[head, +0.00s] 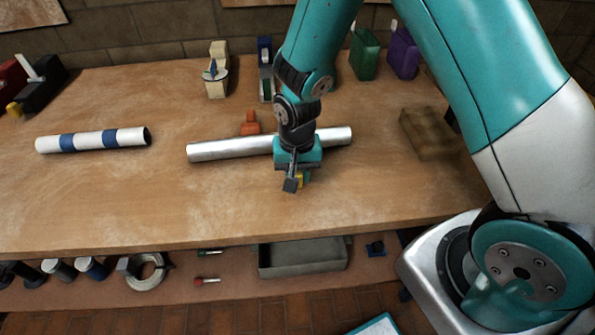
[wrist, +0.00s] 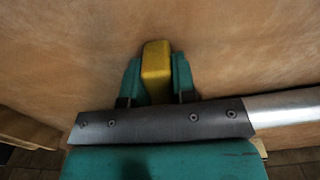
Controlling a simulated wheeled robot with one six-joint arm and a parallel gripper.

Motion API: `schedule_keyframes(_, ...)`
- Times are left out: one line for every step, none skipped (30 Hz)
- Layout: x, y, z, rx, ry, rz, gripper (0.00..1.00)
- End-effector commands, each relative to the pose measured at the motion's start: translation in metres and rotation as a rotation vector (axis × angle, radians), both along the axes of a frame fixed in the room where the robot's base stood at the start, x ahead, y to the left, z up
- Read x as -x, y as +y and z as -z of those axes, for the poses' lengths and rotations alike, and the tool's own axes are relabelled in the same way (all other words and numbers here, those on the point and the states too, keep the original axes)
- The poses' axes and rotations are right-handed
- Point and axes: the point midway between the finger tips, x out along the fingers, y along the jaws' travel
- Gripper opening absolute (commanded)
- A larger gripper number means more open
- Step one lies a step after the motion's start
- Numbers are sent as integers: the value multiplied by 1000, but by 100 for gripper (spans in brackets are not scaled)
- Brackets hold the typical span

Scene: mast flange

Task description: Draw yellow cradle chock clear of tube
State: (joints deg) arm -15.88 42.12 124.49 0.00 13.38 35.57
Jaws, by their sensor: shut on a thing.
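The yellow cradle chock (wrist: 156,72) shows between my gripper's two fingers in the wrist view. A small bit of its yellow shows in the head view (head: 300,179), mostly hidden by the gripper. My gripper (head: 292,184) is shut on the chock, low over the bench at the near side of the tube; the fingers also show in the wrist view (wrist: 156,82). The bare silver tube (head: 225,149) lies across the bench behind the gripper, and its end shows in the wrist view (wrist: 285,107). Whether the chock touches the tube is hidden.
An orange-red piece (head: 250,124) sits just behind the tube. A white tube with blue bands (head: 90,140) lies at left, and a brown block (head: 428,135) at right. Bottles and tools stand along the back. The bench front (head: 180,215) is clear.

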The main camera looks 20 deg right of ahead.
Motion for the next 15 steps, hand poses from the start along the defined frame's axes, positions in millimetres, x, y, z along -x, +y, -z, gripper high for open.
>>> schedule_keyframes(1,0,0,0,0,0,6)
schedule_keyframes(1,0,0,0,1,0,6)
schedule_keyframes(1,0,0,0,1,0,6)
schedule_keyframes(2,1,0,1,1,0,6)
schedule_keyframes(3,1,0,1,1,0,6)
schedule_keyframes(4,1,0,1,1,0,6)
schedule_keyframes(5,1,0,1,1,0,6)
schedule_keyframes(6,2,0,1,1,0,6)
schedule_keyframes(7,2,0,0,1,0,6)
schedule_keyframes(8,2,0,0,1,0,6)
schedule_keyframes(8,2,0,0,1,-1,6)
schedule_keyframes(10,3,0,0,1,-1,6)
schedule_keyframes(10,3,0,0,1,-1,6)
schedule_keyframes(11,3,0,0,1,-1,6)
schedule_keyframes(13,4,0,1,1,-1,6)
